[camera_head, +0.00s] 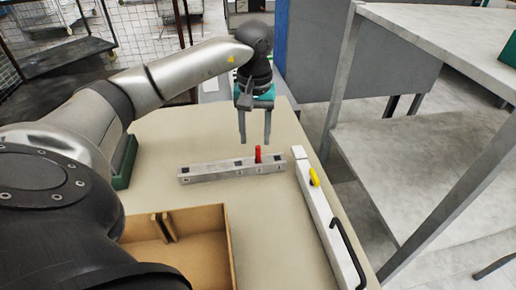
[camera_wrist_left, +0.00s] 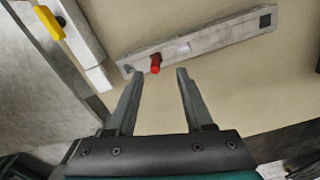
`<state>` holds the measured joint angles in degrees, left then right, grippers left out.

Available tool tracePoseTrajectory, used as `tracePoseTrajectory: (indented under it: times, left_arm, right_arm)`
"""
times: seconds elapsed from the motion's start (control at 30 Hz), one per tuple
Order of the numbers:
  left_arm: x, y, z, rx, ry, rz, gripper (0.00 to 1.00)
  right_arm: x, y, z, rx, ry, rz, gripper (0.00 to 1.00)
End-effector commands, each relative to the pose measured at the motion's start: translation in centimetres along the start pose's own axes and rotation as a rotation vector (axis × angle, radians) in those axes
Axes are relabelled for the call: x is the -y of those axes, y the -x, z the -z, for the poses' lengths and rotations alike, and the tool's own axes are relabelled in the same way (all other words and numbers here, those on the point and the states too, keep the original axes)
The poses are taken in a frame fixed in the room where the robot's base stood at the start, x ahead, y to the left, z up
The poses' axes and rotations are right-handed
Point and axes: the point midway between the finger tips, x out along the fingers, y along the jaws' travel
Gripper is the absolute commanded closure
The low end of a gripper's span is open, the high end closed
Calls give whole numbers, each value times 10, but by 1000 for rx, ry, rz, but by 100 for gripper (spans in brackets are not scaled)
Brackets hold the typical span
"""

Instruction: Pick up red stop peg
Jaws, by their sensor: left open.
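The red stop peg (camera_head: 258,154) stands upright in a grey metal bar (camera_head: 215,171) that lies on the beige table. In the left wrist view the peg (camera_wrist_left: 155,65) shows ahead of the fingertips, nearer the left finger in that picture. The bar (camera_wrist_left: 220,37) runs slantwise there, with square holes along it. My left gripper (camera_head: 255,142) is open and empty, pointing down above the table by the peg. In the left wrist view its two fingers (camera_wrist_left: 161,75) are apart with nothing between them. My right gripper is not in view.
A white bar (camera_head: 323,220) with a yellow piece (camera_head: 314,177) and a black handle (camera_head: 347,252) lies along the table's right edge. A cardboard box (camera_head: 226,245) stands at the front. A grey shelf unit (camera_head: 400,150) is to the right. Bare table (camera_head: 190,140) lies behind the metal bar.

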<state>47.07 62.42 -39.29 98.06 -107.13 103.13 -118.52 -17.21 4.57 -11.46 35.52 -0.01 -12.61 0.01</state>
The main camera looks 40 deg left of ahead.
Motion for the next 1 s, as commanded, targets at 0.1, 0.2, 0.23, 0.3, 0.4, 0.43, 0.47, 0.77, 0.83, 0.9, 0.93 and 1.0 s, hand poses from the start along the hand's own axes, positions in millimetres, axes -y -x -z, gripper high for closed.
tracePoseTrajectory:
  times: [0.1,0.2,0.23,0.3,0.4,0.43,0.47,0.77,0.83,0.9,0.93,1.0]
  left_arm:
    - [-2,-11,-1,2,0,0,48]
    - [-5,-27,-2,5,-1,1,48]
    - [-7,-31,-3,4,-1,0,48]
    - [-7,-41,-3,4,0,1,48]
    - [-7,-50,-2,1,0,0,48]
    - [-7,-52,-2,1,0,0,48]
    - [-6,-53,-2,1,0,0,48]
    - [-7,-52,-2,0,0,-1,57]
    - [-7,-52,-2,0,0,-1,65]
    - [-7,-52,-2,0,0,-1,73]
    - [-7,-52,-2,0,0,-1,76]
    - [-7,-52,-2,0,0,-1,84]
  right_arm:
    - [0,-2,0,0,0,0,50]
    - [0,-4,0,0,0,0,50]
    - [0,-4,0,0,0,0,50]
    - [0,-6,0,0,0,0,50]
    - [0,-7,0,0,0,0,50]
    - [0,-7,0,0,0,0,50]
    - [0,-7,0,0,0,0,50]
    - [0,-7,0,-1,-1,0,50]
    - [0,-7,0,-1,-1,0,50]
    - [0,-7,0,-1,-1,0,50]
    - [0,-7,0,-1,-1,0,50]
    - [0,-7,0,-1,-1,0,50]
